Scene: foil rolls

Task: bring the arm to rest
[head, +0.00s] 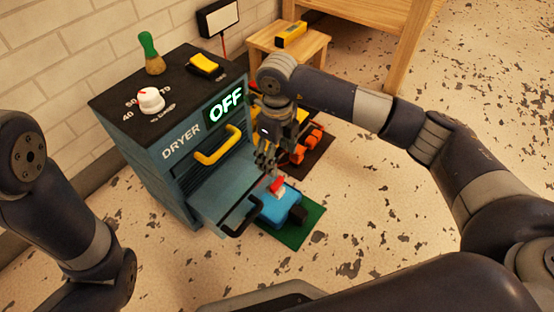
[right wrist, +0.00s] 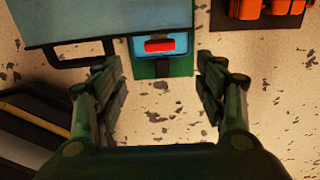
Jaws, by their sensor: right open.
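My right gripper (head: 267,168) points down beside the dryer, above and just behind a blue object with a red top (head: 278,200) in the head view. In the right wrist view its fingers (right wrist: 157,65) are spread with nothing between them, and the blue object's red part (right wrist: 160,45) shows beyond the tips. The blue object stands on a green mat (head: 311,228). Of my left arm only links show at the left; its gripper is out of view.
The teal dryer (head: 180,165) reads OFF. Its lower drawer (head: 205,195), with a black handle, is pulled out next to my right gripper. Orange rolls (head: 309,137) lie on a brown mat (head: 317,163). A wooden stool (head: 300,52) stands behind. The speckled floor at right is clear.

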